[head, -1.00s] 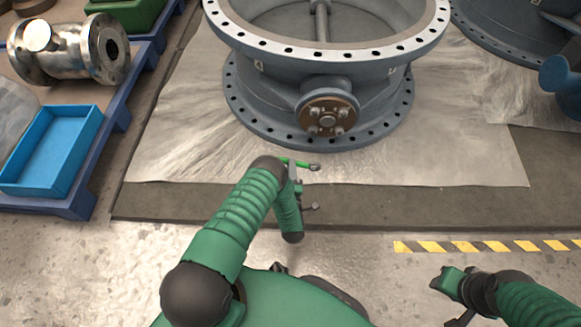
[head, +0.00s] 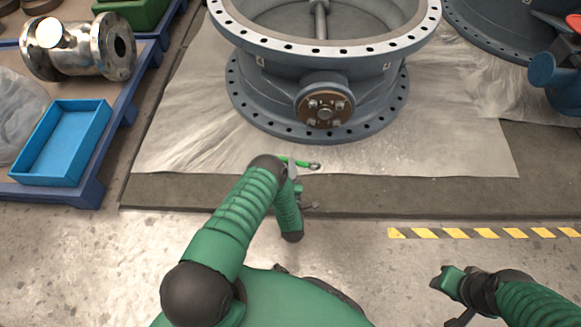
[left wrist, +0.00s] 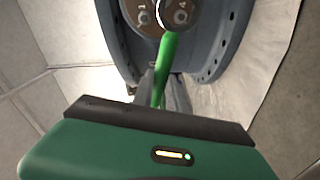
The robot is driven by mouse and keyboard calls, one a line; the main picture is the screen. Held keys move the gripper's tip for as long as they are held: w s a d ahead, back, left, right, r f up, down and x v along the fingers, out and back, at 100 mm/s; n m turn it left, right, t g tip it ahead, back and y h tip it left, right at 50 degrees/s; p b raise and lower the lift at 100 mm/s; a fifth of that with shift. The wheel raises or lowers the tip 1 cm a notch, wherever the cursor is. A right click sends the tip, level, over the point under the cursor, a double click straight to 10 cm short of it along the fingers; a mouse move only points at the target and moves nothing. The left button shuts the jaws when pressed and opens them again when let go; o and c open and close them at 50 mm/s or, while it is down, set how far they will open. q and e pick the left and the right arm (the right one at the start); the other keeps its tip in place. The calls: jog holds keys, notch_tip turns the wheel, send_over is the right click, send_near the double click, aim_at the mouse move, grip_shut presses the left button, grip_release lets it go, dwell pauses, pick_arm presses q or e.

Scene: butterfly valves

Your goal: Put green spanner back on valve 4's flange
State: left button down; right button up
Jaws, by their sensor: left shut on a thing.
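The green spanner (head: 297,162) is held by my left gripper (head: 291,172). Its ring end points right, over the front edge of the sheet under the large blue-grey valve (head: 322,92). The valve's round brown side flange (head: 325,107), with several bolts, faces me, beyond and above the spanner in the picture. In the left wrist view the green spanner (left wrist: 166,66) extends from the jaws toward the bolted flange (left wrist: 160,12); its far end overlaps the flange's lower edge. I see no readable valve number. My right gripper (head: 443,295) is low at the right; its jaws are unclear.
A pallet at the left holds a blue tray (head: 62,145) and a metal valve body (head: 80,50). Another large valve (head: 490,30) stands at the upper right, with a blue part (head: 553,75) near it. A yellow-black stripe (head: 485,233) crosses clear floor.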

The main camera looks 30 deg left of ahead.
pick_arm(q)
notch_tip(320, 180, up, 10)
jog(key=p, duration=0.8)
jog(key=s+d+r+m+t+h, duration=0.25)
jog(key=d+r+h, duration=0.35)
jog(key=r, duration=0.5)
jog(key=s+d+r+m+t+h, duration=0.15)
jog(key=d+r+m+h, duration=0.25)
jog(key=d+r, duration=0.55)
notch_tip(320, 180, up, 29)
jog(key=p, duration=2.7)
jog(key=shift+a+r+g+p, duration=0.2)
jog(key=shift+a+g+p, duration=0.1)
jog(key=shift+a+g, duration=0.15)
